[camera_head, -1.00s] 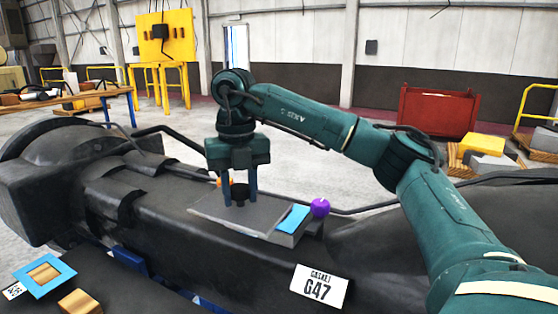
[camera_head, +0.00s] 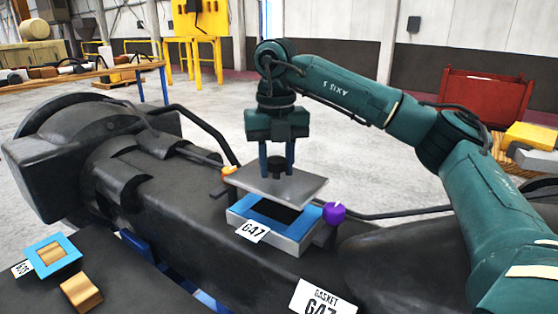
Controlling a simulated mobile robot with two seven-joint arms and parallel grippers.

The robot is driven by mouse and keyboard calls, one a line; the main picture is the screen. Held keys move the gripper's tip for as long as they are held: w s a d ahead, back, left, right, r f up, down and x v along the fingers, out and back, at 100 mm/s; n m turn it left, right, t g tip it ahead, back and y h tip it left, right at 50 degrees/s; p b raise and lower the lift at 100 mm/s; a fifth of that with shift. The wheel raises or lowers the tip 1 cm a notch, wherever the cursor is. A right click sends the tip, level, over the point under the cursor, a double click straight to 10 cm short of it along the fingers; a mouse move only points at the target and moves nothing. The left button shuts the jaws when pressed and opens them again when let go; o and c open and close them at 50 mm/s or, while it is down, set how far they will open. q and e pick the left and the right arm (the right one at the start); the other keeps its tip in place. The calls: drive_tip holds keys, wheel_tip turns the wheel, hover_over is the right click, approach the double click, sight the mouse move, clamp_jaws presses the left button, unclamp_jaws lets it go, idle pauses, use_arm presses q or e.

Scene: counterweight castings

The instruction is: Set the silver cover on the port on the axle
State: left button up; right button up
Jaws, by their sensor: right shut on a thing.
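The silver cover (camera_head: 265,186) is a flat grey plate with a dark knob (camera_head: 277,168) on top. My right gripper (camera_head: 277,174) is shut on the cover by this knob, with its fingers pointing down. The port (camera_head: 297,246) is a silver frame on the dark axle (camera_head: 170,205), with a blue gasket (camera_head: 255,208) around a dark opening. The cover hangs above the port's far side, roughly level, with a gap at the near side. It hides the port's far part. A G47 tag (camera_head: 253,231) lies at the port's near left corner. My left gripper is not in view.
A purple ball (camera_head: 334,213) stands at the port's right corner and an orange piece (camera_head: 229,171) at its far left. A Gasket G47 card (camera_head: 322,299) is in front. A blue-framed gasket (camera_head: 68,246) and a wooden block (camera_head: 81,291) lie at lower left.

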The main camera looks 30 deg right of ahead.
sight(277, 178)
drive_tip(key=shift+r, duration=0.1)
drive_tip(key=shift+f+b, duration=0.55)
drive_tip(key=shift+f, duration=0.25)
wheel_tip(277, 178, down, 3)
drive_tip(key=shift+f+b, duration=0.1)
drive_tip(key=shift+b, duration=0.95)
drive_tip(key=shift+f, duration=0.3)
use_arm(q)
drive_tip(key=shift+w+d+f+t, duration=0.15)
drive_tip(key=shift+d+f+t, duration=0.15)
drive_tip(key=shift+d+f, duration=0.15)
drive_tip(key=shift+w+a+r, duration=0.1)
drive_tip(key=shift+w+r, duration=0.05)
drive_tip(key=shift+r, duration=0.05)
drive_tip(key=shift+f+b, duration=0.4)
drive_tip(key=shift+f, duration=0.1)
use_arm(e)
drive_tip(key=shift+f, duration=0.65)
drive_tip(key=o, duration=0.9)
drive_tip(key=shift+o, duration=0.8)
